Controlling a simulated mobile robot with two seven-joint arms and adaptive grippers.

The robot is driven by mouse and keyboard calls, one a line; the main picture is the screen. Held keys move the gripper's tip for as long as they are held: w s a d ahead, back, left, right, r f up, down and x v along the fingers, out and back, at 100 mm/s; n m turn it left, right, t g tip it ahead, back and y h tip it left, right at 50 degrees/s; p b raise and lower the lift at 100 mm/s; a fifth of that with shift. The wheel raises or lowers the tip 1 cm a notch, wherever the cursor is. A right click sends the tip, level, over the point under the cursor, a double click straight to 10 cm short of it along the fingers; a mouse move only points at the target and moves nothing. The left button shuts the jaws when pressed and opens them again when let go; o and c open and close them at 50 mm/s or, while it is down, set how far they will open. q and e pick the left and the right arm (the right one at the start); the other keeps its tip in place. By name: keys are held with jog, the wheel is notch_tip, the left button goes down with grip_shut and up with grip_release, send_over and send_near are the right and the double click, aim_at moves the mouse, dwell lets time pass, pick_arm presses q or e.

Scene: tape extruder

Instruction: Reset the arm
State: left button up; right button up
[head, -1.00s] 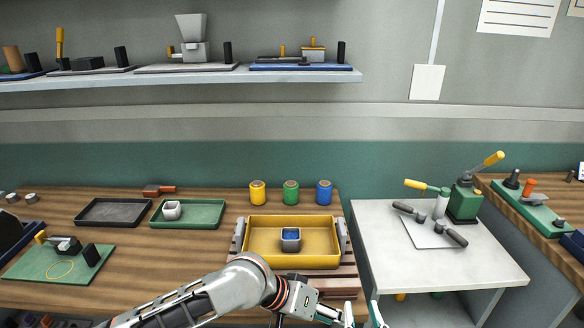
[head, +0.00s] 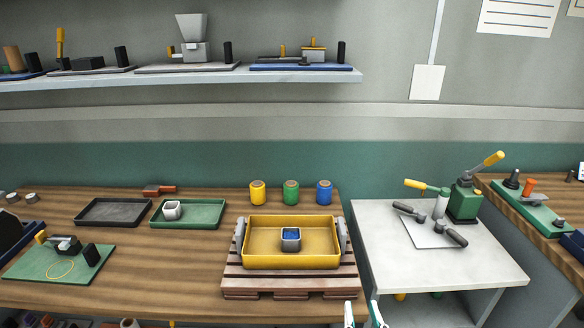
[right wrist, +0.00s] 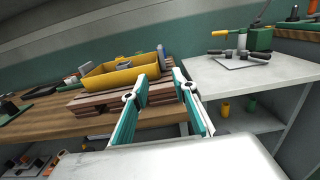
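My right gripper (head: 362,314) shows only as two pale fingertips with teal sides at the bottom edge of the head view. They stand apart with nothing between them. The right wrist view shows the same gripper (right wrist: 166,74) open and empty, in front of the bench edge, near the gap between the wooden bench and the white table. My left arm and gripper are not in view.
A yellow tray (head: 262,262) holding a grey cup (head: 291,246) with blue contents sits on a brown slatted pallet (head: 290,286). The white table (head: 400,262) carries a green lever press (head: 463,203). Green (head: 205,223) and black (head: 97,221) trays lie left. Bare bench shows left of the pallet.

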jog(key=s+a+f+n+g+y, duration=0.1)
jog(key=s+a+f+n+y, duration=0.2)
jog(key=n, duration=1.2)
jog(key=f+n+g+y, duration=0.1)
jog(key=f+n+y, duration=0.4)
jog(key=n, duration=0.9)
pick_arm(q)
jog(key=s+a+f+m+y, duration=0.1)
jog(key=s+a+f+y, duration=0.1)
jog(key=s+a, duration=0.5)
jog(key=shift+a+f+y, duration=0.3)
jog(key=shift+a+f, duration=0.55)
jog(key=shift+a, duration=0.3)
pick_arm(e)
jog(key=s+d+f+n+g+h, duration=0.2)
jog(key=s+d+f+n, duration=0.1)
jog(key=f, duration=0.5)
jog(key=s+d+f+n+g+h, duration=0.3)
jog(key=d+f+n, duration=0.3)
jog(key=f+n, duration=0.2)
jog(key=shift+s+f, duration=0.2)
jog(key=shift+f, duration=0.15)
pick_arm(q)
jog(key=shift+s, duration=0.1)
